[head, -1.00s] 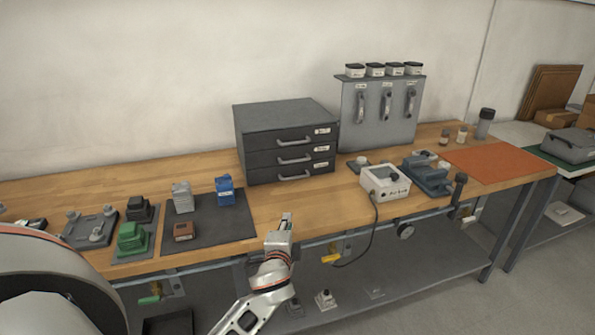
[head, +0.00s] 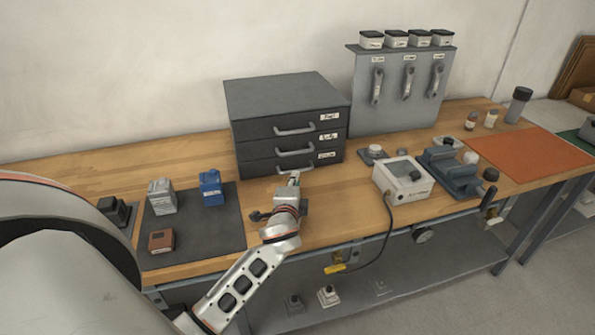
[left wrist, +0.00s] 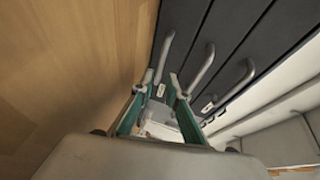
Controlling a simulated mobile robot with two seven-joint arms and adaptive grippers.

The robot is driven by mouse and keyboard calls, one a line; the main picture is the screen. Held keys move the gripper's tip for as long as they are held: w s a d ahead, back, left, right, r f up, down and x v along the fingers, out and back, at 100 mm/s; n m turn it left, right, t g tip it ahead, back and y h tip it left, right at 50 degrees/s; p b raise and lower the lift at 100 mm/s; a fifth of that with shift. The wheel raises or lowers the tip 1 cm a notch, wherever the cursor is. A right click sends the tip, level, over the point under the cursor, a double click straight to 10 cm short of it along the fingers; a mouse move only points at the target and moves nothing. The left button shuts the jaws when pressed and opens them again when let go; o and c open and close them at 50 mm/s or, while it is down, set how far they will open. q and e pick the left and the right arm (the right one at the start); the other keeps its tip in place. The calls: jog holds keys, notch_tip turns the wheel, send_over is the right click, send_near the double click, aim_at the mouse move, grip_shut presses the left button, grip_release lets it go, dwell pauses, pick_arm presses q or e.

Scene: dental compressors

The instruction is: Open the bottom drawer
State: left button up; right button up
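The dark grey cabinet (head: 285,95) stands on the wooden workbench with three stacked drawers, all closed. The bottom drawer (head: 262,168) has a grey bar handle (head: 303,169), partly hidden behind my left gripper (head: 293,180). In the left wrist view the bottom handle (left wrist: 166,55) is the leftmost of three, beside the wooden top. There my left gripper (left wrist: 160,80) has its two green-sided fingers apart, with tips close to the near end of that handle. I cannot tell whether they touch it. My right gripper is not in view.
A dark mat (head: 195,225) with small blue, grey and brown items lies left of the cabinet. A white control box (head: 402,178) with a cable and a blue-grey device (head: 450,172) stand to the right. A grey panel (head: 400,95) with handles stands behind them.

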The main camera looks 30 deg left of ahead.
pick_arm(q)
jog(key=x, duration=0.5)
jog(key=shift+w+a, duration=0.2)
jog(key=shift+w, duration=0.1)
grip_shut()
